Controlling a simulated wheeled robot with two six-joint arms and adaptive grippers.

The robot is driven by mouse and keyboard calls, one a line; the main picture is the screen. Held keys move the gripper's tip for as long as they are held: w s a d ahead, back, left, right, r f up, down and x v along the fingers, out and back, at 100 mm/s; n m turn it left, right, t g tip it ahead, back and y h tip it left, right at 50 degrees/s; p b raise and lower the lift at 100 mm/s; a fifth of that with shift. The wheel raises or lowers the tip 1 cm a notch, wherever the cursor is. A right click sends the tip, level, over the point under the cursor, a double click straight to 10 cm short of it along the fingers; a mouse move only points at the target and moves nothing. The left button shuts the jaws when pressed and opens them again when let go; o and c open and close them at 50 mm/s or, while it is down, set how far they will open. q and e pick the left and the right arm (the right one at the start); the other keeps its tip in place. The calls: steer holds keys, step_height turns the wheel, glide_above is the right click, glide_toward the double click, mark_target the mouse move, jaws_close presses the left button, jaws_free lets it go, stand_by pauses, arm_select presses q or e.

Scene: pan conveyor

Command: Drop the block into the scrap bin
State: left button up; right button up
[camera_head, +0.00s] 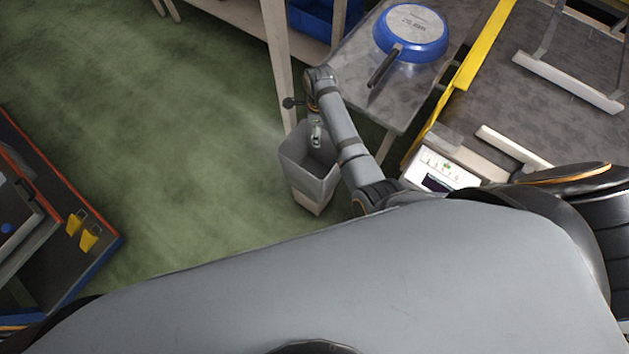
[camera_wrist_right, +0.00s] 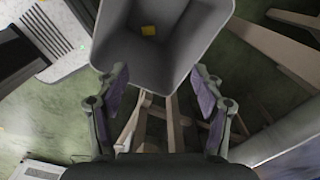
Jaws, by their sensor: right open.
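The grey scrap bin (camera_head: 300,174) stands on the green floor beside the table in the head view. It also fills the upper middle of the right wrist view (camera_wrist_right: 208,42), seen into its open top. My right gripper (camera_head: 316,135) is over the bin's mouth. The block is hidden in the head view. My left gripper is out of view.
A grey table (camera_head: 350,65) beside the bin carries a blue-rimmed pan (camera_head: 412,32), bottom up. A yellow rail (camera_head: 485,45) edges the conveyor on the right, near a white control panel (camera_head: 440,170). A cart (camera_head: 60,215) stands far left; open floor lies between.

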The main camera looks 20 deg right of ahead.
step_height(320, 180, up, 6)
steer(key=shift+w, duration=0.1)
stand_by(0.8)
